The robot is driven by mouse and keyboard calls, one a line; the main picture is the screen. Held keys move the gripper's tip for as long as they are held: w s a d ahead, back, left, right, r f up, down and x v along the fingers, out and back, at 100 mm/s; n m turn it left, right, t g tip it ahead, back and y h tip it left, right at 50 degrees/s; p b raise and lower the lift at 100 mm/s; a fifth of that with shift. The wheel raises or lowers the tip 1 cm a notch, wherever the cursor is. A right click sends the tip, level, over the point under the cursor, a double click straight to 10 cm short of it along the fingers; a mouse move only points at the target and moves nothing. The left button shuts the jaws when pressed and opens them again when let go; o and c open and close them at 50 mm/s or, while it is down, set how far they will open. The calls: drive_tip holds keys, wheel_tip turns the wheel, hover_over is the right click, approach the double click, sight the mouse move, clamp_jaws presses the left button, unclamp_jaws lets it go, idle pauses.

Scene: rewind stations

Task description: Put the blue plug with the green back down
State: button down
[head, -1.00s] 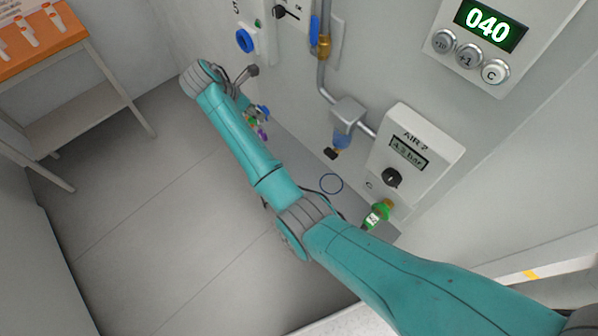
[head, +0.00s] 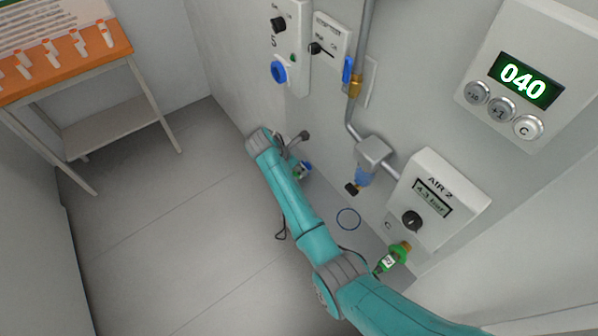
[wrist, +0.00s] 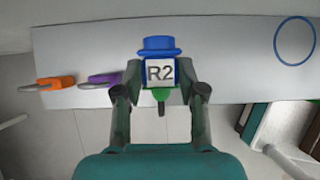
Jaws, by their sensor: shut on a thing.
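The blue plug (wrist: 160,45) has a white tag reading R2 and a green part (wrist: 160,94) at its near end. My gripper (wrist: 160,75) is shut on it, with one finger on each side of the tag. In the wrist view the plug is in front of a pale shelf (wrist: 228,62); I cannot tell whether it touches. In the head view, my gripper (head: 300,171) is small and partly hidden by my arm, with a bit of the blue plug (head: 306,166) showing. A blue ring outline (wrist: 294,40) marks the shelf right of the plug and also shows in the head view (head: 348,209).
An orange plug (wrist: 55,84) and a purple plug (wrist: 101,80) lie left of my gripper. A green connector (head: 393,257) hangs below the AIR 2 box (head: 437,196). A filter bowl (head: 364,176) juts from the wall. A table (head: 70,75) stands far left.

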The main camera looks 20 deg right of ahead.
drive_tip(key=shift+f, duration=1.4)
drive_tip(key=c, duration=0.7)
unclamp_jaws()
drive_tip(key=shift+f, duration=0.15)
drive_tip(key=v, duration=1.2)
